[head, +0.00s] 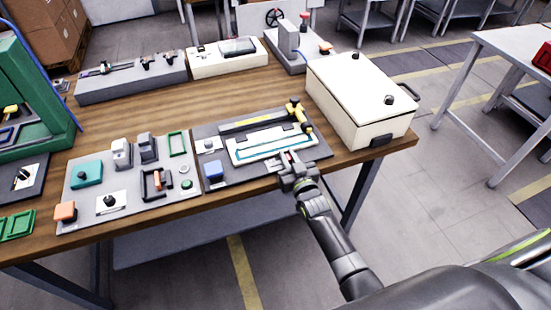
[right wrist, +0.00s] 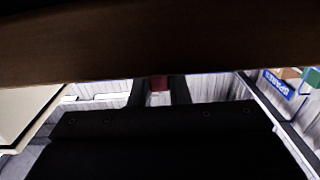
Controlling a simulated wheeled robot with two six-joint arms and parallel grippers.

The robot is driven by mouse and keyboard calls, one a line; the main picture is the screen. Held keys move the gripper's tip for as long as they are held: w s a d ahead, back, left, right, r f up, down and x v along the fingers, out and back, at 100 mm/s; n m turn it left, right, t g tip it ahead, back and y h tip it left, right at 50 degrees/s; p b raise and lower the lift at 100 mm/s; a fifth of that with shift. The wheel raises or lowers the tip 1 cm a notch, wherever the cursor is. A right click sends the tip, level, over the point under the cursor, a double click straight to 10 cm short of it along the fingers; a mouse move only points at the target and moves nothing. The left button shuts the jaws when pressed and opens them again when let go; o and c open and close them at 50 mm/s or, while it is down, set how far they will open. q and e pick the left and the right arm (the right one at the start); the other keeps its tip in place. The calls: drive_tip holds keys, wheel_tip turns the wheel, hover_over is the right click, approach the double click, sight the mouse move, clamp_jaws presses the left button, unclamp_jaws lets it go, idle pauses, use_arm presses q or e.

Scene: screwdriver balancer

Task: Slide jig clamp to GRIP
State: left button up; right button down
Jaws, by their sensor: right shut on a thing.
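The jig (head: 235,163) is a dark plate near the front edge of the wooden table in the head view. It carries a white U-shaped frame with a blue line, a dark and yellow bar (head: 255,121) and a yellow-ended piece (head: 299,117). My right gripper (head: 289,159) is low at the front edge of the white frame. It is shut on a small red piece (right wrist: 158,83), which shows between the fingers in the right wrist view and seems to be the jig clamp. Its base is mostly hidden and any GRIP marking is too small to read. My left gripper is out of view.
A cream box (head: 355,95) with black knobs stands close to the right of the jig. A grey panel (head: 75,205) with several switches and blocks lies to the left. Grey and cream units line the back. Bare wood (head: 215,98) shows between.

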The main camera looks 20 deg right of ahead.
drive_tip(key=shift+d, duration=0.7)
drive_tip(key=shift+a, duration=0.1)
drive_tip(key=c, duration=1.4)
unclamp_jaws()
drive_tip(key=shift+d, duration=0.25)
drive_tip(key=shift+o, duration=0.2)
drive_tip(key=shift+a, duration=0.1)
